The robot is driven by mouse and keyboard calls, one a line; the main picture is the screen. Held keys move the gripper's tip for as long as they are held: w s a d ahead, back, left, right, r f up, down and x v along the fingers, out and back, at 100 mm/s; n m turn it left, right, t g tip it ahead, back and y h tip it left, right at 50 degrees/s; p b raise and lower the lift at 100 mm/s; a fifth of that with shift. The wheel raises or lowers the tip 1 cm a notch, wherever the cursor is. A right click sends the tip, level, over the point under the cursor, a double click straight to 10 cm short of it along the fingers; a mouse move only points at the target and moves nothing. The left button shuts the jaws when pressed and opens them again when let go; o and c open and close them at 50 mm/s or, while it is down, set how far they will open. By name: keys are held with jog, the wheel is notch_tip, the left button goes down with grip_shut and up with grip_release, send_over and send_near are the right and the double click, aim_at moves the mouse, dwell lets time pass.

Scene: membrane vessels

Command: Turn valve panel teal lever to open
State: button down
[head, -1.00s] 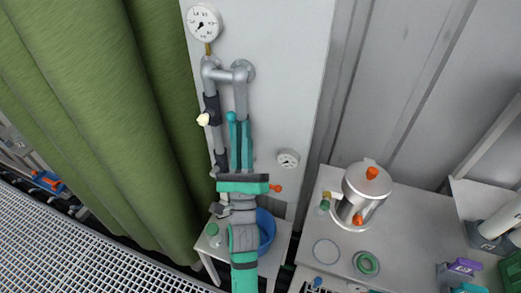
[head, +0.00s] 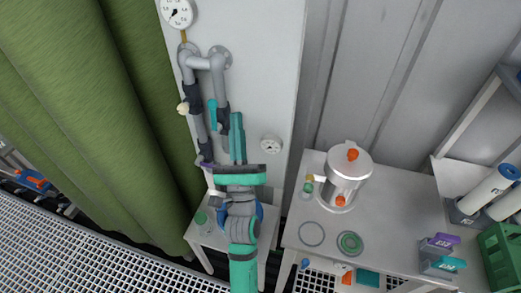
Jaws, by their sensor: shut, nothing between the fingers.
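The teal lever (head: 213,115) stands upright, along the right-hand grey pipe, on a dark valve body (head: 222,126) of the pale panel (head: 262,70). My gripper (head: 237,118) points up the panel with its teal fingers together and nothing between them. Its fingertips are just right of the lever and lower valve body, with a small gap in the picture to the lever. I cannot tell their depth from the panel. My gripper and wrist hide the lower panel and the pipe below the valve.
A cream lever (head: 183,108) is on the left pipe, and a purple one (head: 207,163) is lower. Gauges (head: 177,12) (head: 271,146) are on the panel. A green curtain (head: 80,100) hangs left. A steel vessel (head: 347,178) stands on the right table (head: 400,215).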

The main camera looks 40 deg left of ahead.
jog(key=s+d, duration=0.3)
jog(key=d, duration=0.5)
jog(key=shift+s+d, duration=0.35)
jog(key=shift+d, duration=0.05)
jog(key=s+d+f+n+h, duration=0.2)
jog(key=d+f+n+h, duration=0.8)
jog(key=d+f, duration=0.8)
jog(key=s+d+f+n+g+h, duration=0.1)
jog(key=s+d+f+n+h, duration=0.3)
jog(key=s, duration=0.4)
jog(key=s+d+f+n+g+h, duration=0.2)
jog(key=s+d+f+n+h, duration=0.2)
jog(key=s, duration=0.5)
notch_tip(320, 180, down, 3)
jog(key=d+n, duration=0.2)
jog(key=n, duration=0.1)
jog(key=shift+s+d, duration=0.25)
jog(key=shift+d, duration=0.15)
jog(key=shift+a, duration=0.1)
